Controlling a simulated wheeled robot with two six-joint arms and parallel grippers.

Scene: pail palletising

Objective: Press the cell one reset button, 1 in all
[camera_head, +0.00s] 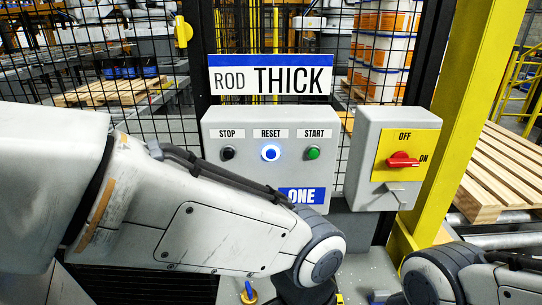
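The grey control box (216,118) is fixed in front of the mesh fence and carries a blue "ONE" label (314,196). Its reset button (270,153) is in the middle, blue with a bright lit ring. A black stop button (228,153) is on its left and a green start button (313,153) on its right. My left arm comes in from the left and crosses below the buttons, covering the lower left of the box. My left gripper is out of view below the arm's end. My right arm shows at the bottom right; its gripper is out of view.
A grey switch box (366,150) with a red rotary switch (402,160) on a yellow plate stands right of the control box. A yellow post (462,90) rises beside it. A sign reading "ROD THICK" (271,76) hangs above. Wooden pallets (505,170) lie at right.

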